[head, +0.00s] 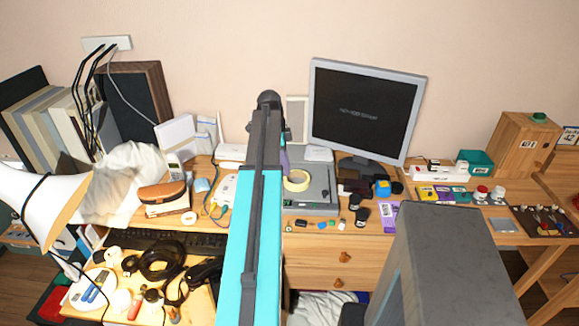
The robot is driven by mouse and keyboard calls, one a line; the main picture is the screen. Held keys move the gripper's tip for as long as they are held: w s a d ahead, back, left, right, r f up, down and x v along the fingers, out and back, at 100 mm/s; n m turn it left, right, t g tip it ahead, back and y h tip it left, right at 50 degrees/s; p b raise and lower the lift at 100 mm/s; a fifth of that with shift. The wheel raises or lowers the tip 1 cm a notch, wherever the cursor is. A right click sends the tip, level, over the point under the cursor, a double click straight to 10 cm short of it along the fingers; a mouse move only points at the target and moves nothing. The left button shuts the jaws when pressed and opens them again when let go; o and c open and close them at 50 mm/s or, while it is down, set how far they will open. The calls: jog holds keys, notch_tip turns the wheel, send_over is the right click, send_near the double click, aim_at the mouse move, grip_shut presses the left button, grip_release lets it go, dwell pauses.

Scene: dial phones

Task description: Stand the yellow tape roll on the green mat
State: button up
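A pale yellow tape roll (297,181) shows as a ring on a grey flat-topped device or tray (325,192) in the middle of the desk, just right of my arm. Its near rim and open centre are visible; whether it lies fully flat I cannot tell. My arm rises through the middle of the view and covers what is behind it. My gripper's fingers are not visible; they may be hidden behind the arm. I cannot make out a green mat for certain.
A monitor (365,110) stands behind, right of the roll. Several small items lie along the front edge. A teal box (476,162) and a wooden cabinet (522,145) stand at the right. A lamp (42,205), keyboard (165,240) and cables crowd the left.

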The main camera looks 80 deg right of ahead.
jog(key=shift+s+d+r+m, duration=0.1)
jog(key=shift+s+r+m, duration=0.1)
jog(key=shift+s, duration=0.25)
jog(key=shift+s+d+r+m, duration=0.1)
jog(key=shift+s+m, duration=0.1)
jog(key=shift+s, duration=0.2)
jog(key=shift+s+f, duration=0.1)
jog(key=shift+f, duration=0.1)
jog(key=b, duration=0.3)
send_over(296, 185)
jog(key=w, duration=0.1)
jog(key=shift+f, duration=2.4)
jog(key=shift+s+f+b, duration=0.2)
jog(key=shift+f+b, duration=0.15)
jog(key=shift+f, duration=0.6)
jog(key=shift+s+f+b, duration=0.2)
jog(key=shift+f+b, duration=0.15)
jog(key=shift+f, duration=0.55)
jog(key=c, duration=0.5)
jog(key=shift+c, duration=0.2)
